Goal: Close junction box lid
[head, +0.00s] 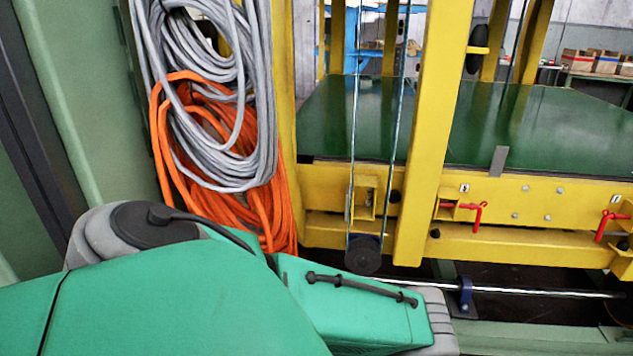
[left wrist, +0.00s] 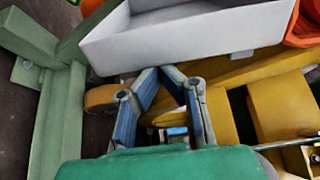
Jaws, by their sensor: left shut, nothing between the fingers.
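My left gripper (left wrist: 161,74) shows in the left wrist view, with its fingertips together and nothing between them. Its fingertips are just below the lower edge of a pale grey, open-topped box (left wrist: 185,44). I cannot tell whether they touch it, or whether this box is the junction box. No lid can be made out for certain. In the head view my green arm reaches across the lower left, and its gripper is hidden. My right gripper is in neither view.
In the head view, grey cable (head: 215,85) and orange cable (head: 215,150) hang beside a green cabinet (head: 75,90). A yellow frame (head: 430,130) with a green platform (head: 380,120) and red handles (head: 475,215) fills the right. A metal rod (head: 540,291) runs low across the front.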

